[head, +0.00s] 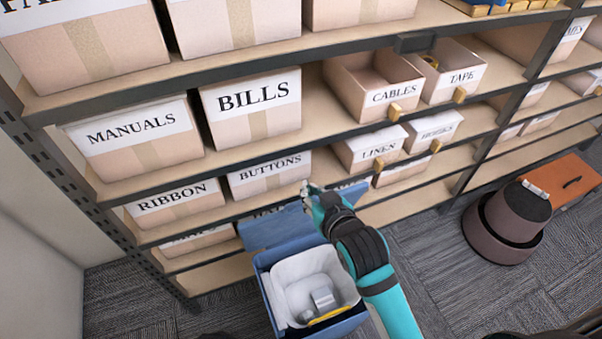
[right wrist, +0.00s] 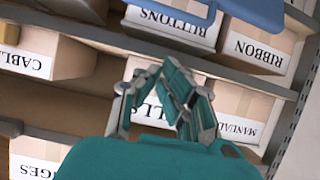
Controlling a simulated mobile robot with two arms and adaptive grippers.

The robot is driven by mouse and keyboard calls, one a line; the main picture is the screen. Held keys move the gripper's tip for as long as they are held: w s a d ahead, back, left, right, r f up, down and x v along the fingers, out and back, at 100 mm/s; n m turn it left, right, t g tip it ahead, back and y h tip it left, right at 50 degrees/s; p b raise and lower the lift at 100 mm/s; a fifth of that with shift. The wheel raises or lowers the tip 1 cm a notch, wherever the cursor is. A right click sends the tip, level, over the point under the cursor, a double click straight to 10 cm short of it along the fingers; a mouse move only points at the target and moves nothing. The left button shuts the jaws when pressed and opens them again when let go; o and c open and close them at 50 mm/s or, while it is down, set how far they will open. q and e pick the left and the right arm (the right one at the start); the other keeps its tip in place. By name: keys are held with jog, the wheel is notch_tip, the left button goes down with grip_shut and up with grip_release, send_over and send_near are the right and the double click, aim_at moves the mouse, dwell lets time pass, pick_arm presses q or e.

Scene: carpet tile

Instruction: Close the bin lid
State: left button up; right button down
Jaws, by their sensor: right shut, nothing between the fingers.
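The blue bin (head: 264,283) stands on the carpet in front of the shelf, open at the top. A white liner shows inside it, with a small grey item and a yellow item low in it. Its blue lid (head: 272,228) is raised at the shelf side of the bin, and my right arm covers part of it. My right gripper (head: 306,188) is shut and empty near the lid's far edge; I cannot tell whether they touch. In the right wrist view a blue edge of the lid (right wrist: 252,12) shows at the top, apart from the fingers. My left gripper is out of view.
A shelf unit with labelled boxes, such as BUTTONS (head: 270,175) and LINEN (head: 369,149), stands close behind the bin and gripper. A round brown object (head: 505,220) and an orange case (head: 570,183) are at the right. Carpet between them and the bin is clear.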

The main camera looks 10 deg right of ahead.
jog(key=w+f, duration=0.1)
jog(key=w+f+p, duration=0.1)
jog(key=w+f, duration=0.1)
jog(key=w+a+f+p, duration=0.1)
jog(key=w+f, duration=0.1)
jog(key=shift+w+f, duration=0.15)
jog(key=shift+w, duration=0.1)
jog(key=shift+s+d+f+p, duration=0.1)
jog(key=shift+s+f+p, duration=0.1)
jog(key=shift+s+p, duration=0.25)
jog(key=shift+f, duration=0.1)
